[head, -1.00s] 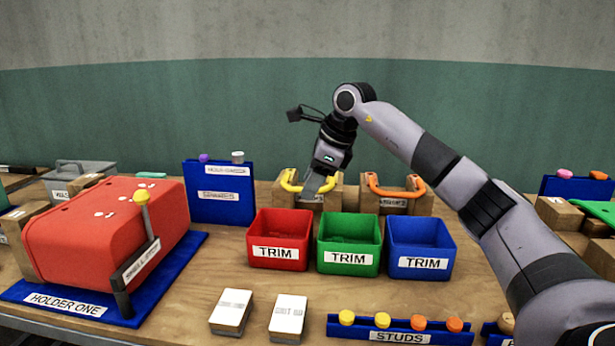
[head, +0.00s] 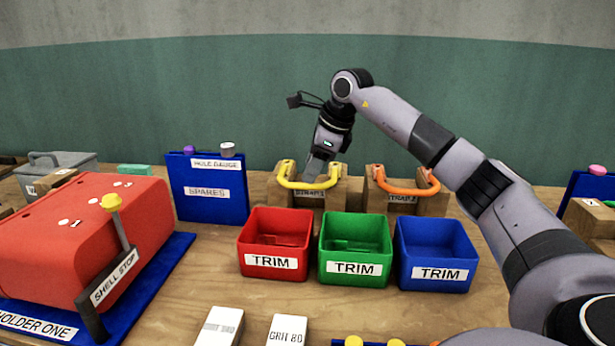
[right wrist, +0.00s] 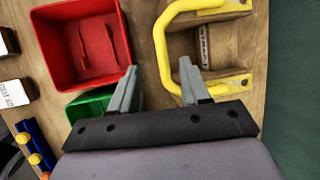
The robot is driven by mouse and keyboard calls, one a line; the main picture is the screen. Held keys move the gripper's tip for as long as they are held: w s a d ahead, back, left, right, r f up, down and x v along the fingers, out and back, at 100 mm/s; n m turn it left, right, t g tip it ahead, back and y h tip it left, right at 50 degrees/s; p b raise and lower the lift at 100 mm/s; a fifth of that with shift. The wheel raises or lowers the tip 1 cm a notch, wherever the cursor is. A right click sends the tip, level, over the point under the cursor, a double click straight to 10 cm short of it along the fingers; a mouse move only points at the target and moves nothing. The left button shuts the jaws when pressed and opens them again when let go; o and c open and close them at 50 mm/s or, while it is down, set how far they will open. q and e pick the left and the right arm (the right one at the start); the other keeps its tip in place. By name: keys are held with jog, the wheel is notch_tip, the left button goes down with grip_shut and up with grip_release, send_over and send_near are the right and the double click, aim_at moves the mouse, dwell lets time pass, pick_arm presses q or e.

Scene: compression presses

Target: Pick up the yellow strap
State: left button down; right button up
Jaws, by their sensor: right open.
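The yellow strap (head: 284,176) is a U-shaped handle on a brown block labelled strap, behind the trim bins. It also shows at the top of the right wrist view (right wrist: 163,42). My right gripper (head: 317,176) reaches down over it from above, its tips partly hidden in the head view. In the right wrist view the right gripper (right wrist: 159,70) is open and empty. One finger lies outside the strap's bar and the other inside its loop, with the bar between them in the picture. I cannot tell the height gap. My left gripper is not in view.
An orange strap (head: 405,189) on its own block stands right of the yellow one. Red (head: 246,262), green (head: 326,270) and blue (head: 405,272) trim bins stand in front. A blue spares board (head: 207,205) is to the left, with a red shell (head: 90,240) nearer.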

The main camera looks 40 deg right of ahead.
aim_at(308, 186)
jog(key=x, duration=0.4)
jog(key=shift+s+d+f, duration=0.1)
jog(key=shift+d+f, duration=0.05)
jog(key=shift+d, duration=0.1)
grip_shut()
